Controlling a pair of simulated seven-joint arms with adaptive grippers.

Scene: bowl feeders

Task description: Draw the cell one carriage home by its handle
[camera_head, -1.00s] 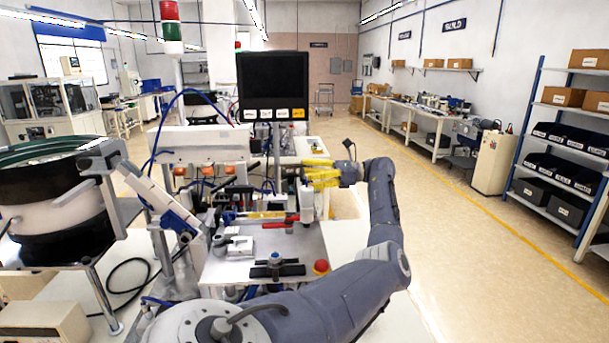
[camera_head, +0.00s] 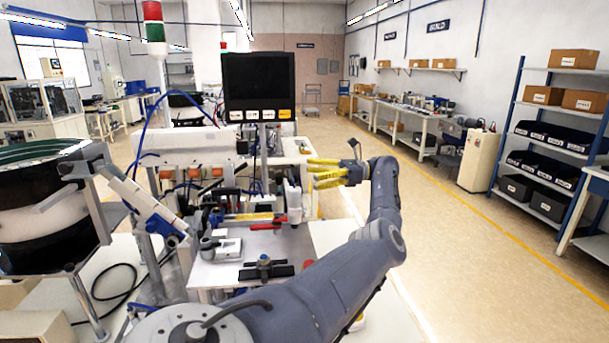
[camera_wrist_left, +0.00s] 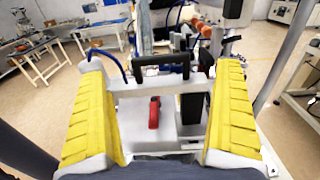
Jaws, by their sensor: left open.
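My left gripper (camera_head: 313,173) has yellow ribbed fingers, spread open and empty, beside the right side of the bench machine in the head view. In the left wrist view, a black bar handle (camera_wrist_left: 161,61) on a pale carriage-like body (camera_wrist_left: 128,84) shows in the gap between the fingers. The fingers look clear of it, though the distance is hard to judge. I cannot tell for sure that this is the cell one carriage. A red lever (camera_wrist_left: 154,112) lies nearer, below the handle; it also shows in the head view (camera_head: 268,226). My right gripper is not in view.
A black monitor (camera_head: 258,82) stands above the machine. A black clamp-like fixture (camera_head: 265,269) sits on the pale plate at the front. A bowl feeder (camera_head: 45,200) stands at the left. The floor right of my arm is open up to the shelving (camera_head: 560,130).

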